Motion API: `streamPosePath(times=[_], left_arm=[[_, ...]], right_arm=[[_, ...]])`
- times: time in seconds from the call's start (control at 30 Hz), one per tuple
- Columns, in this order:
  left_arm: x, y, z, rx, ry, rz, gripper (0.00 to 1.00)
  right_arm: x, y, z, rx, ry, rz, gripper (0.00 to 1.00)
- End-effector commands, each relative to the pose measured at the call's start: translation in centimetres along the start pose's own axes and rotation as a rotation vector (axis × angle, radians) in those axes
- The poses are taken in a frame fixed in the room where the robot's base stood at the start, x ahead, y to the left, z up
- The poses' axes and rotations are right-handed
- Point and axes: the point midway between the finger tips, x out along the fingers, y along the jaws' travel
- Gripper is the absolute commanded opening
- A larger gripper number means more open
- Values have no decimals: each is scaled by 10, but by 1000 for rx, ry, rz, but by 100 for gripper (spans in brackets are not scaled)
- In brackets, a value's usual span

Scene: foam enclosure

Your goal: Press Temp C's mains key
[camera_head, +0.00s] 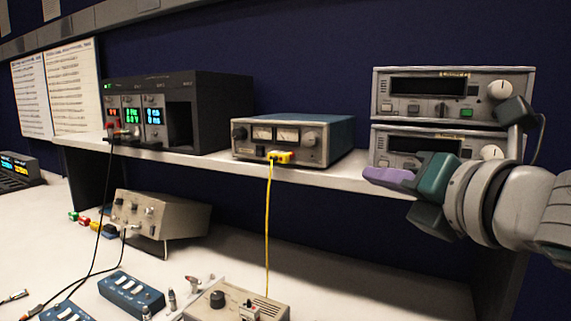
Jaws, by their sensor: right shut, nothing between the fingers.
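Two grey instruments are stacked at the right end of the shelf. The upper one (482,88) has a dark display, a row of keys, a green key (467,113) and a white knob. The lower one (411,144) has a similar face, partly hidden by my right arm. Their yellow labels are too small to read, so I cannot tell which unit is Temp C. My right gripper (385,178) is shut and empty, its purple tip pointing left in front of the lower unit and the shelf edge. I cannot tell whether it touches anything. My left gripper is out of view.
The shelf (205,164) also holds a black rack (217,100) with lit modules and a twin-meter box (340,133) with a yellow cable (268,220). Below are a beige box (185,216), blue boxes (131,291) and another beige box (208,306). The bench's right side looks clear.

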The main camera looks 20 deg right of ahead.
Motion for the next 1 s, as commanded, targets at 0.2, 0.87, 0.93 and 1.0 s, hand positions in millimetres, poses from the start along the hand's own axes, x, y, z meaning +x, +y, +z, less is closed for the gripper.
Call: streamPosePath(times=[0.2, 0.87, 0.93, 1.0], left_arm=[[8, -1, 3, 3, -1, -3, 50], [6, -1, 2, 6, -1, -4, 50], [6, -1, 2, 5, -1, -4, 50], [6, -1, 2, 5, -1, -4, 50]], right_arm=[[22, -17, 16, -3, -2, -1, 0], [38, -28, 28, 1, 1, 1, 0], [38, -28, 28, 1, 1, 1, 0], [38, -28, 28, 1, 1, 1, 0]])
